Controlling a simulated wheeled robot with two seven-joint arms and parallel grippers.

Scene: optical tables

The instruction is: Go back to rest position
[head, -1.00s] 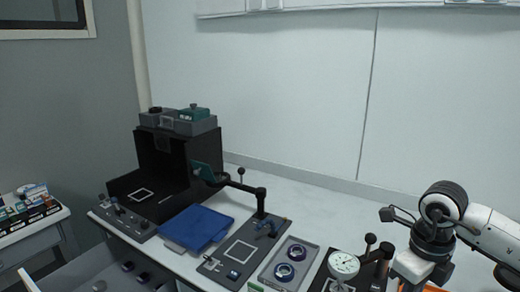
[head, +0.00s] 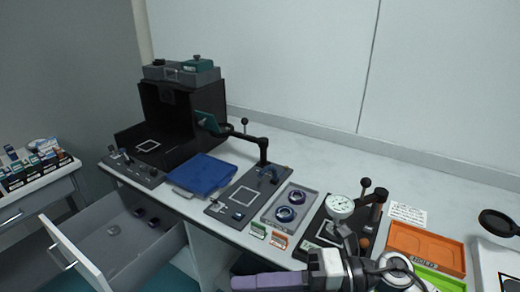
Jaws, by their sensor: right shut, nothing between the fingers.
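My right gripper (head: 238,283) shows at the bottom of the head view, in front of the table's front edge. Its long purple fingers point left and are shut with nothing between them. My right arm comes in from the lower right and passes in front of the dial gauge stand and the trays there. My left gripper and left arm are not in view.
The table holds a black open-fronted box (head: 183,113), a blue tray (head: 203,175), a grey tray (head: 270,216) with two ringed lenses, a dial gauge (head: 340,206) and an orange tray (head: 425,243). An open drawer (head: 85,260) juts out at lower left.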

